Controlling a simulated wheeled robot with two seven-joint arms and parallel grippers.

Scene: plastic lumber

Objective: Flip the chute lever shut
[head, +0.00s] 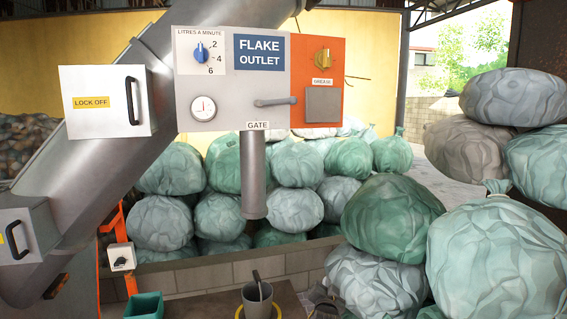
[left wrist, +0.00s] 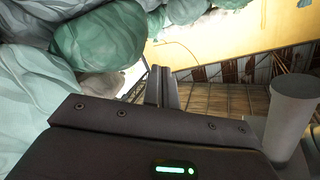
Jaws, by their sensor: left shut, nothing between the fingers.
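The grey gate lever (head: 275,102) lies roughly horizontal on the panel (head: 225,110), its free end to the right. The label GATE (head: 257,125) is below it. The grey outlet tube (head: 253,175) hangs straight down below the label. My left gripper (left wrist: 160,87) shows in the left wrist view with its fingers together and nothing between them. A grey cylinder (left wrist: 295,115) stands at the right of that view, apart from the fingers; I cannot tell for sure what it is. The lever does not show there. I cannot make out either gripper clearly in the head view.
A grey cup (head: 257,302) with a dark stick in it stands below the tube, beside a green bin (head: 145,305). A white LOCK OFF box (head: 105,100) is left of the panel. Large green and grey bags (head: 495,255) crowd the right. The panel's front looks unobstructed.

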